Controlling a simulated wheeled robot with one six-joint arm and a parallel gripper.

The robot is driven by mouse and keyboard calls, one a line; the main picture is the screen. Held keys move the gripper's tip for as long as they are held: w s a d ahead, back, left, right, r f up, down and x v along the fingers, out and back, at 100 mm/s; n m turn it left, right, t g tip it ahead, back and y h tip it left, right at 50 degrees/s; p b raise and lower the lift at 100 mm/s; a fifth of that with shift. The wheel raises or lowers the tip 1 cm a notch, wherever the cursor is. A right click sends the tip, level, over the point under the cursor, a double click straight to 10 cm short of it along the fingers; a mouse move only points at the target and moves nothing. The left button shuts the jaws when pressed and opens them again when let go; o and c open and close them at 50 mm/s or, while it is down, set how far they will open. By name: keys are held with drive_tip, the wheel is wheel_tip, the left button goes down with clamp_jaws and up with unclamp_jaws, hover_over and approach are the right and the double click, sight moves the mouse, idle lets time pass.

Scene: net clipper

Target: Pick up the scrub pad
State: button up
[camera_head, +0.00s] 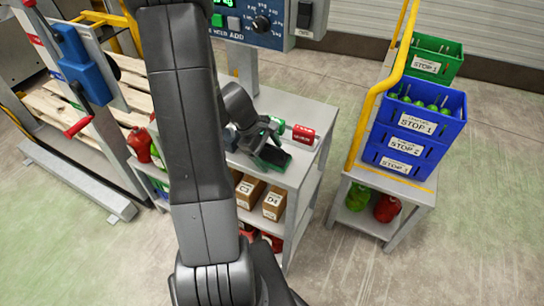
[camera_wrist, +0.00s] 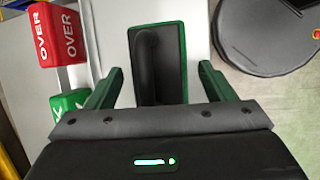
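The scrub pad (camera_wrist: 174,62) is a dark rectangular block with a green edge and a black handle. It lies on the grey table top, and it also shows in the head view (camera_head: 274,158) near the table's front right edge. My gripper (camera_wrist: 160,70) is open, with one green finger on each side of the pad's near part and a gap on both sides. Nothing is held. My gripper (camera_head: 262,145) partly covers the pad in the head view.
A red block marked OVER (camera_head: 303,134) and a green block (camera_head: 274,123) stand behind the pad on the table (camera_head: 304,108). Boxes sit on the shelf below. Blue crates (camera_head: 400,150) stand on a side stand (camera_head: 395,190) with a yellow rail. Floor between them is clear.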

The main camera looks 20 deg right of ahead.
sight(269, 156)
drive_tip(key=c, duration=0.8)
drive_tip(key=shift+o, duration=0.2)
wheel_tip(269, 156, up, 10)
drive_tip(key=o, duration=0.5)
drive_tip(key=shift+c, duration=0.2)
drive_tip(key=c, duration=0.3)
drive_tip(key=shift+c, duration=0.3)
